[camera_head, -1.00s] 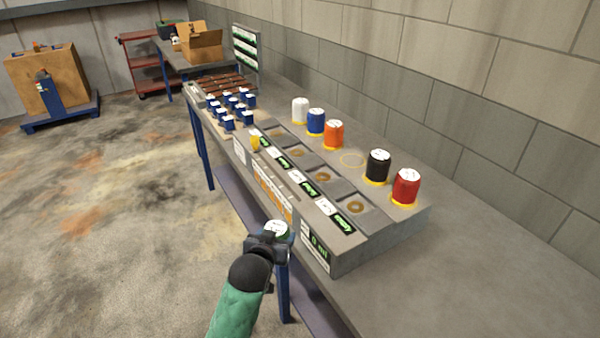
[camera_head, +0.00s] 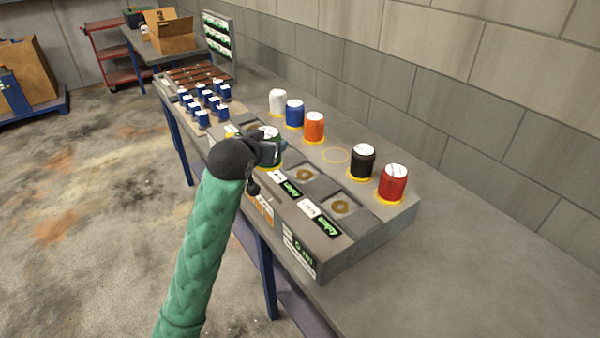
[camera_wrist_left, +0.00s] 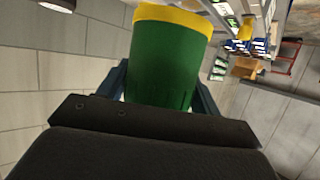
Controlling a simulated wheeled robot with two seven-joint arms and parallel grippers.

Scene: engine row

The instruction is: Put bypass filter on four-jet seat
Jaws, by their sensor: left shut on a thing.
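My left gripper (camera_head: 268,150) is shut on a green filter (camera_wrist_left: 165,65) with a yellow band and, in the head view, a white top. In the head view this filter (camera_head: 270,133) is upright over the far part of the row of seats. I cannot tell whether it touches a seat. Two seats show bare: a near one (camera_head: 341,207) and one behind it (camera_head: 306,175), each a dark square recess with a tan ring. The farther seats are mostly hidden by my gripper and the filter. Jet markings are too small to read. My right gripper is not in view.
Behind the seats stand a white filter (camera_head: 277,102), blue filter (camera_head: 294,113), orange filter (camera_head: 314,127), black filter (camera_head: 362,161) and red filter (camera_head: 393,184). An empty yellow ring (camera_head: 335,155) lies between orange and black. Several small blue items (camera_head: 204,101) stand farther left. The bench's near right is clear.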

